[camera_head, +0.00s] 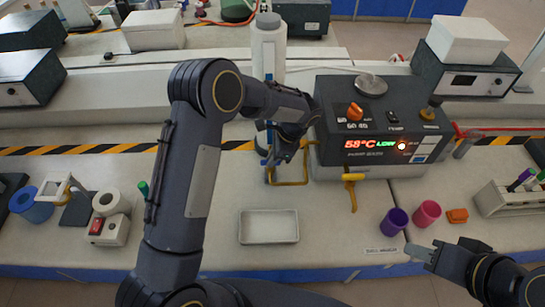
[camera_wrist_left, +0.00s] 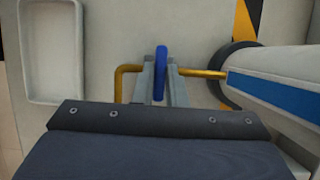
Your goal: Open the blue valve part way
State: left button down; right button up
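The blue valve (camera_wrist_left: 160,72) shows as an upright blue handle on a yellow pipe (camera_wrist_left: 130,70) in the left wrist view. My left gripper (camera_wrist_left: 160,80) has one finger on each side of this handle and appears closed on it, with no clear gap. In the head view the left gripper (camera_head: 277,158) is at the yellow pipe left of the heater box, and the wrist hides most of the valve. My right gripper (camera_head: 418,252) is at the lower right, away from the valve; its finger gap cannot be made out.
A dark box with a red display (camera_head: 375,130) stands right of the valve, with a yellow handle (camera_head: 353,178) in front. A white bottle (camera_head: 268,50) stands behind the valve. A white tray (camera_head: 268,227), a purple cup (camera_head: 394,221) and a pink cup (camera_head: 427,213) are nearer.

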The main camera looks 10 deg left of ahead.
pick_arm(q)
jog(key=shift+n, duration=0.3)
jog(key=n+g+b, duration=0.1)
jog(key=n, duration=0.1)
jog(key=shift+w+n, duration=0.15)
jog(key=shift+n, duration=0.25)
jog(key=n+g+h, duration=0.1)
jog(key=n, duration=0.1)
jog(key=n+h+b, duration=0.1)
jog(key=n, duration=0.2)
jog(key=shift+a+n+g, duration=0.15)
jog(key=shift+n+g, duration=0.15)
jog(key=shift+g, duration=0.1)
jog(key=c, duration=1.5)
grip_release()
jog(key=shift+o, duration=0.2)
